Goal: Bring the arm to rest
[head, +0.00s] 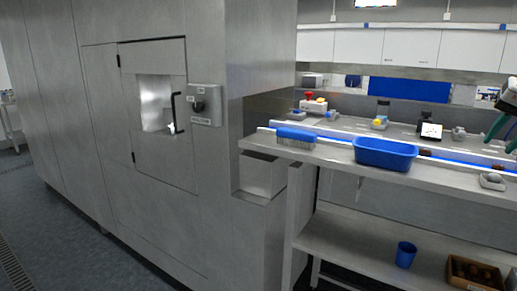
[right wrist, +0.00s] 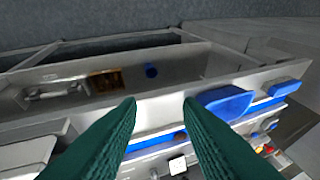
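My right gripper (head: 502,136) shows at the right edge of the head view, partly cut off by the frame. Its dark green fingers are above the steel bench (head: 340,154). In the right wrist view the two green fingers of the right gripper (right wrist: 160,102) stand well apart with nothing between them. The bench and its lower shelf show beyond the fingertips. My left gripper is in neither view.
A blue tub (head: 385,154) and a blue-backed brush (head: 296,137) stand on the bench near its front edge. A blue cup (head: 405,254) and a brown crate (head: 472,272) are on the lower shelf. A large steel cabinet (head: 240,60) fills the left side.

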